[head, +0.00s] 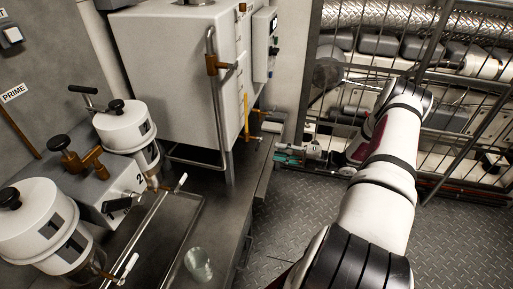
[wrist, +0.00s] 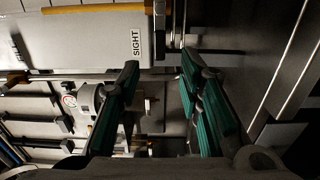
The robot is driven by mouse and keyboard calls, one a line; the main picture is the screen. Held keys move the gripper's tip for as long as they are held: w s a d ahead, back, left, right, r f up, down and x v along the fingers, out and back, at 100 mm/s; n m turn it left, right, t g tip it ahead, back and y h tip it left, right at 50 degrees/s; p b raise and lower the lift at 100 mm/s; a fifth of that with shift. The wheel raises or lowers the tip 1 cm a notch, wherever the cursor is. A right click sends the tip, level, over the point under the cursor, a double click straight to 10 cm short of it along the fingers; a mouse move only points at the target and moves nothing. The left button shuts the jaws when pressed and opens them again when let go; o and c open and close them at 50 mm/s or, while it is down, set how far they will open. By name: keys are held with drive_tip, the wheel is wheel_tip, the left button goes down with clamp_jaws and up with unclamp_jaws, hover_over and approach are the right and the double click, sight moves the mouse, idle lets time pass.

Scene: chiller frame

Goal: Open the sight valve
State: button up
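The white tank (head: 185,60) has a yellow sight tube (head: 246,115) on its right side, with a brass fitting (head: 247,138) at its lower end. In the wrist view, the tube (wrist: 90,10) runs sideways into a brass fitting (wrist: 159,8), with a grey metal stem by the SIGHT label (wrist: 136,42). This looks like the sight valve; its handle position is hard to tell. My gripper (head: 282,152) is to the right of the tank, apart from the fitting. In the wrist view, its green-padded fingers (wrist: 160,78) are spread, with nothing held between them.
A grey bench (head: 225,195) with a drain tray and a glass (head: 198,264) stands left of my arm. White numbered canisters (head: 125,125) are at the left. A wire rack (head: 450,90) with pipes stands behind my arm. The plate floor (head: 290,215) is clear.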

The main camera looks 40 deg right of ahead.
sight(257, 147)
drive_tip(key=x, duration=0.9)
clamp_jaws()
